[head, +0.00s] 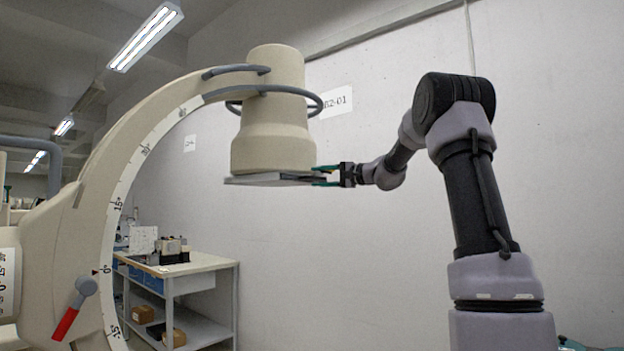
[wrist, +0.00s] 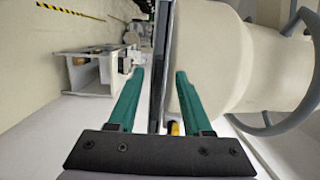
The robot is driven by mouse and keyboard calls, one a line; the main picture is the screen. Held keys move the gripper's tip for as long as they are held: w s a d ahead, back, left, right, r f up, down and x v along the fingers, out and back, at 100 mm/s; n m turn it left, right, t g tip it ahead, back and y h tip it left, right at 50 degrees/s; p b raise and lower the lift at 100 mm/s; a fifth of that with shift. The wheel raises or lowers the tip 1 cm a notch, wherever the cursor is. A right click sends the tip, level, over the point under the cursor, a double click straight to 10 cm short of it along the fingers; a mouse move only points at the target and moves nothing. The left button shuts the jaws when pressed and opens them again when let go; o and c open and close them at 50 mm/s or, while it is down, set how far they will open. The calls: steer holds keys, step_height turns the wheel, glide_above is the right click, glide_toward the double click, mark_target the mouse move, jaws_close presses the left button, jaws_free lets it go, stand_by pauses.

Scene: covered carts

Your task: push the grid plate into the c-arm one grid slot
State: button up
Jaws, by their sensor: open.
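The c-arm one (head: 275,130) is a large beige curved arm with a cylindrical head. A thin grey grid plate (head: 280,182) lies flat along the underside of that head, around the slot; how deep it sits is hard to tell. My gripper (head: 325,176) is at the right end of the plate, with teal fingers open. In the wrist view the plate (wrist: 160,55) shows edge-on as a dark strip between my open fingers (wrist: 160,75), and the beige head fills the right side. A small yellow part (wrist: 174,128) shows near the palm. Contact with the plate cannot be told.
A grey ring handle (head: 315,108) surrounds the head above my gripper. A workbench (head: 190,272) with equipment and boxes stands below, against the wall. A red-tipped lever (head: 68,322) is on the c-arm's left. The space below the head is free.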

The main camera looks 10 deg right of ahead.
steer(key=v, duration=0.7)
steer(key=shift+s+d, duration=0.2)
steer(key=s+a+f+n+g+h, duration=0.1)
steer(key=s+a+f+g+h, duration=0.1)
steer(key=s+a+f, duration=0.3)
steer(key=s+a+f+n+g+h, duration=0.1)
steer(key=s+a, duration=0.1)
steer(key=s, duration=0.6)
steer(key=s+a+f+g+h, duration=0.2)
steer(key=s+a+f, duration=0.15)
steer(key=s, duration=0.25)
steer(key=s+d+f+n+h, duration=0.1)
steer(key=s+d+f+h, duration=0.1)
steer(key=s+f, duration=0.3)
steer(key=s+d+f+n+h, duration=0.1)
steer(key=s+f+h, duration=0.3)
steer(key=s, duration=0.9)
steer(key=shift+s+d+f, duration=0.35)
steer(key=shift+d+f, duration=0.4)
steer(key=shift+f, duration=0.1)
